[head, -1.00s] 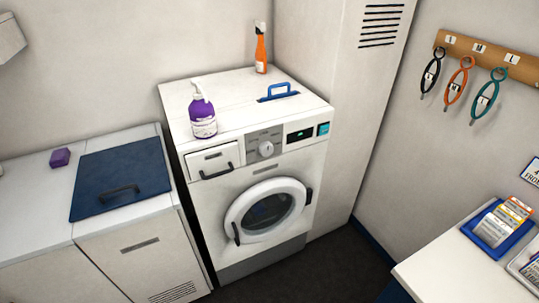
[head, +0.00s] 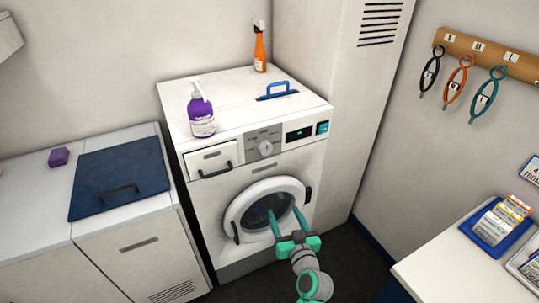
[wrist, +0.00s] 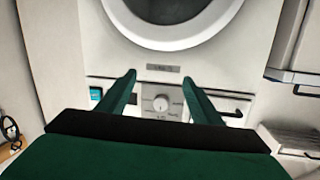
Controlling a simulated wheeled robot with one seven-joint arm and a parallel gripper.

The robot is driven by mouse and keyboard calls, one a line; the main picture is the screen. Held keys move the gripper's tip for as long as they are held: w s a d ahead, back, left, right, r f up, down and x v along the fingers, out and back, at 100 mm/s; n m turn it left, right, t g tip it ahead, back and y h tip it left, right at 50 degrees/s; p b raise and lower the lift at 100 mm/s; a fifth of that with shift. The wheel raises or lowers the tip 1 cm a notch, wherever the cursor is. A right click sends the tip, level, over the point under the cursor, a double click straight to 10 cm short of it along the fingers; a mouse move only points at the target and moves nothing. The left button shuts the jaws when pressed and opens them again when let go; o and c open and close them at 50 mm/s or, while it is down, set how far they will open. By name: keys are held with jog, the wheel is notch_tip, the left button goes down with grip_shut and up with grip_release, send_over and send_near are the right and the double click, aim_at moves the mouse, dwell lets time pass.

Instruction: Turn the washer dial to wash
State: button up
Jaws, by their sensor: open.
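The white washer (head: 258,178) stands in the corner with its round door (head: 236,211) shut. Its white dial (head: 265,148) sits on a grey panel on the upper front, between the drawer and the display. Which mark it points to is too small to tell. My gripper (head: 284,212) is open and empty in front of the door, below the dial in the head view. The wrist view looks upside down: the dial (wrist: 161,103) shows between my two green fingers (wrist: 159,79), apart from them, with the door above.
A purple pump bottle (head: 201,112) and an orange spray bottle (head: 260,50) stand on the washer. The detergent drawer (head: 211,158) and lit display (head: 299,134) flank the dial. A counter with card trays (head: 480,236) is at right. Dark floor lies between.

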aim_at(267, 150)
jog(key=w+r+n+y, duration=0.35)
jog(key=w+r, duration=0.35)
jog(key=r, duration=0.5)
jog(key=shift+y, duration=0.25)
jog(key=x, duration=1.1)
jog(key=shift+w+a+r, duration=0.2)
jog(key=shift+a+r, duration=0.1)
jog(key=shift+a, duration=0.15)
jog(key=c, duration=1.1)
